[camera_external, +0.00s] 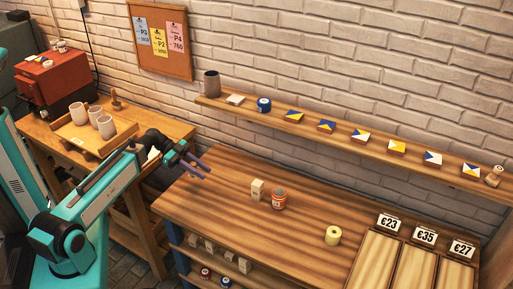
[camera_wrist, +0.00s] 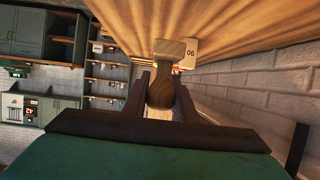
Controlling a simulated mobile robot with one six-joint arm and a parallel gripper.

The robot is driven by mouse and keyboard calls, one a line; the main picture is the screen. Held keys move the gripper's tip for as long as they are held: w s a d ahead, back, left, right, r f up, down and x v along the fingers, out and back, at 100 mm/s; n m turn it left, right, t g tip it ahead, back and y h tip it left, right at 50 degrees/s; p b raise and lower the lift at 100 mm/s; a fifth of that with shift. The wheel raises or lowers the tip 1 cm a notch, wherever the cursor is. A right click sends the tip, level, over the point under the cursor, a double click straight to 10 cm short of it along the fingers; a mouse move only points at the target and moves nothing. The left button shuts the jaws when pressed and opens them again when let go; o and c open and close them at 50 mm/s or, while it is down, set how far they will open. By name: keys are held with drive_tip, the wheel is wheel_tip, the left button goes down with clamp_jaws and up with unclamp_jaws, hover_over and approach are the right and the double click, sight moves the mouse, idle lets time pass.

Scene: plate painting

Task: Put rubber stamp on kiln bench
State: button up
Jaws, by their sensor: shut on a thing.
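My gripper (camera_external: 196,166) hangs over the left end of the long wooden workbench (camera_external: 225,240). In the wrist view my gripper (camera_wrist: 160,90) is shut on the rubber stamp (camera_wrist: 171,50). Its round wooden knob sits between the dark fingers, and its pale block end points away from me. In the external view the stamp is too small to make out at the fingers. The kiln bench (camera_external: 178,128) is the separate wooden table at the left, behind my arm, with the red kiln (camera_external: 55,78) on it.
A tray (camera_external: 72,134) with several cups and a small wooden knobbed piece (camera_external: 116,99) stand on the kiln bench. Its right front corner looks bare. A wall shelf (camera_external: 330,130) runs above.

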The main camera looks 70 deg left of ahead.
drive_tip(key=w+d+r, duration=0.1)
drive_tip(key=w+d, duration=0.5)
drive_tip(key=d, duration=0.6)
drive_tip(key=w+d+r+m+g+h, duration=0.1)
drive_tip(key=w+d, duration=0.5)
drive_tip(key=d, duration=0.5)
drive_tip(key=w+d+r, duration=0.2)
drive_tip(key=w+d, duration=0.3)
drive_tip(key=d, duration=0.7)
drive_tip(key=w+a+r+n+t+y, duration=0.4)
drive_tip(key=w+r+n+y, duration=0.5)
drive_tip(key=r+y, duration=0.1)
drive_tip(key=shift+w+a+r, duration=0.25)
drive_tip(key=shift+w+r, duration=0.1)
drive_tip(key=shift+w, duration=0.05)
drive_tip(key=shift+f, duration=0.1)
